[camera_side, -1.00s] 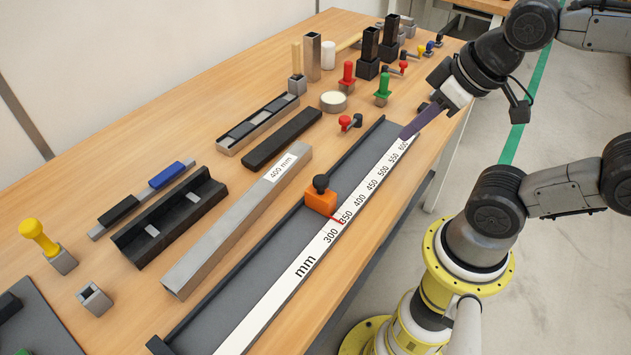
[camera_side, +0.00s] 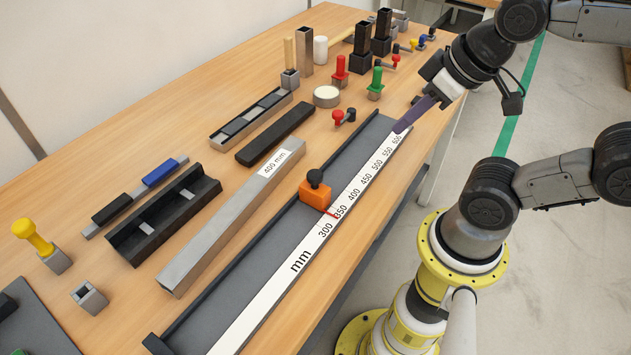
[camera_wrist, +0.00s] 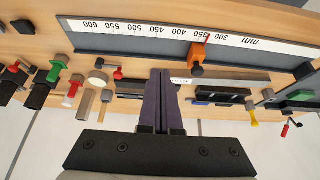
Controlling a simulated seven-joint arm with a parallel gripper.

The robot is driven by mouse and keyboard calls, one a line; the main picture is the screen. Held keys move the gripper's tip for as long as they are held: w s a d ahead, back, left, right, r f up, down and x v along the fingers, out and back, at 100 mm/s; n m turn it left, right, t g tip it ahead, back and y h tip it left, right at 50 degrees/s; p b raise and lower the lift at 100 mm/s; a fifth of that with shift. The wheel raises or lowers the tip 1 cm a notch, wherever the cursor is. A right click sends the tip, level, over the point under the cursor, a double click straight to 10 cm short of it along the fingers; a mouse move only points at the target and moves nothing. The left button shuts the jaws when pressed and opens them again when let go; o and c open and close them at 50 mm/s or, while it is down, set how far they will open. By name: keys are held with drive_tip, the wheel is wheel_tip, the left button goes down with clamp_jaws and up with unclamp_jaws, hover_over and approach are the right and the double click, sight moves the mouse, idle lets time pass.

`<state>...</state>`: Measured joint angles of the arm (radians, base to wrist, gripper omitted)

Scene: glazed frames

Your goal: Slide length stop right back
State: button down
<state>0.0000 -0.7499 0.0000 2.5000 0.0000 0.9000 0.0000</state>
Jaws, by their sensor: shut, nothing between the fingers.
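The length stop (camera_side: 315,192) is an orange block with a black knob, on the grey rail (camera_side: 262,252) beside the white mm scale (camera_side: 285,267). Its red pointer lies just below the 350 mark. The wrist view also shows the orange stop (camera_wrist: 197,52), right of the fingers. My gripper (camera_side: 399,130) has dark purple fingers, shut and empty. In the side view their tips overlap the scale's far end near 600; their height above it is unclear. In the wrist view my gripper (camera_wrist: 160,72) has its fingers together, apart from the stop.
A long steel bar labelled 400 mm (camera_side: 225,225) lies left of the rail. Black trays, a black bar (camera_side: 275,134) and red and green handled tools (camera_side: 376,82) stand on the wooden bench. The scale between the fingers and the stop looks clear.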

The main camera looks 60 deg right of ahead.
drive_tip(key=c, duration=1.2)
unclamp_jaws()
drive_tip(key=shift+c, duration=0.2)
drive_tip(key=shift+o, duration=1.4)
drive_tip(key=shift+s+m, duration=0.2)
drive_tip(key=shift+m, duration=0.3)
drive_tip(key=o, duration=0.4)
drive_tip(key=shift+w+a+r+m+g, duration=0.1)
drive_tip(key=shift+w+r+m+g, duration=0.25)
drive_tip(key=shift+r, duration=0.3)
drive_tip(key=shift+w+a+r+m+g, duration=0.15)
drive_tip(key=shift+w+r+m, duration=0.1)
drive_tip(key=shift+r+m, duration=0.3)
drive_tip(key=g, duration=0.5)
hover_over(316, 174)
wheel_tip(316, 174, down, 14)
drive_tip(key=shift+r, duration=0.25)
